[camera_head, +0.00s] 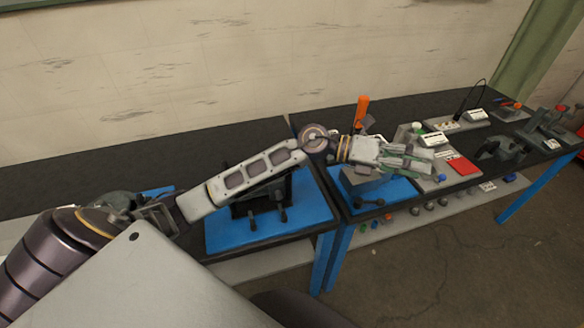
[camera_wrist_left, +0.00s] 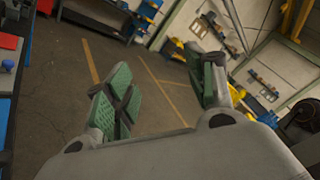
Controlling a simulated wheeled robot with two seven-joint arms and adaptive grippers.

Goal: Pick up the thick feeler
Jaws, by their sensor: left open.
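My left gripper (camera_head: 418,160) is over the middle of the dark bench in the head view, at the end of my outstretched left arm. It is open, and its green-padded fingers show apart and empty in the left wrist view (camera_wrist_left: 163,78). The wrist view looks past the bench edge to the floor. I cannot make out the thick feeler in either view; small parts near the gripper are too small to tell or lie behind it. My right gripper is not in view.
An orange upright item (camera_head: 362,106) stands behind my wrist. A blue mat (camera_head: 308,210) lies under my forearm. A dark curved fixture (camera_head: 502,148) and several devices stand farther right. Open floor (camera_head: 450,255) lies in front.

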